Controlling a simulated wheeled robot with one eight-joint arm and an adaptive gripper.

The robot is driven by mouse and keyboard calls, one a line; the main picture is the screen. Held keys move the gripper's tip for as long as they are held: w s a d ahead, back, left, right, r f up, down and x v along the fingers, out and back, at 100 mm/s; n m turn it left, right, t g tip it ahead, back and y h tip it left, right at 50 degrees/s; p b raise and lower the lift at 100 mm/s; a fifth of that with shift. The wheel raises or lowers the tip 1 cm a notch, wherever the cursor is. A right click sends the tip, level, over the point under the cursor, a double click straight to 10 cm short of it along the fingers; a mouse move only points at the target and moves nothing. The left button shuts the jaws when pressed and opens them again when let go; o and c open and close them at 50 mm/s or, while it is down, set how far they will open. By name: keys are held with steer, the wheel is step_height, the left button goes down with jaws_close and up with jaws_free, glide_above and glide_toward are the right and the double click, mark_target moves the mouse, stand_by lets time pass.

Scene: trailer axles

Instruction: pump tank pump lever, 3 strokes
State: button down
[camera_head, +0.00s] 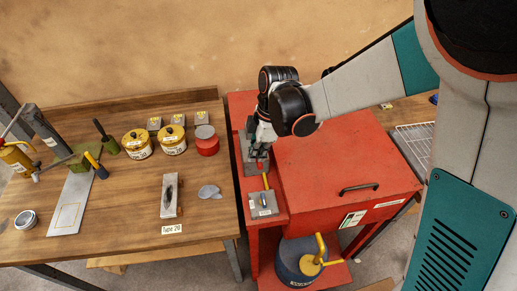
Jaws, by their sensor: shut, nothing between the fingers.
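The red tank (345,160) stands right of the wooden bench, with a closed lid and a dark handle (359,188). On its left ledge is a small grey plate (263,211) with a short yellow lever (266,182). A small red piece (260,167) shows just beyond the lever. My gripper (259,154) is shut and empty, pointing down over the ledge by a grey block (246,158). It is close to the red piece; I cannot tell whether they touch. My wrist hides part of this area.
A blue drum (298,268) with a yellow handle (321,247) sits on the low shelf in front. The bench (110,225) holds yellow tins (172,143), a red can (207,146) and a grey block (170,197). A wire rack (418,145) is at right.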

mark_target(260, 164)
steer(key=f+t+b, duration=0.1)
steer(key=f+b, duration=0.1)
steer(key=f+t+b, duration=0.1)
steer(key=f, duration=0.1)
steer(key=f+t+b, duration=0.1)
steer(key=f+b, duration=0.1)
steer(key=shift+s+d+y+b, duration=0.1)
steer(key=shift+s+y+b, duration=0.2)
steer(key=shift+y, duration=0.1)
steer(key=shift+f+b, duration=0.3)
steer(key=shift+f, duration=0.1)
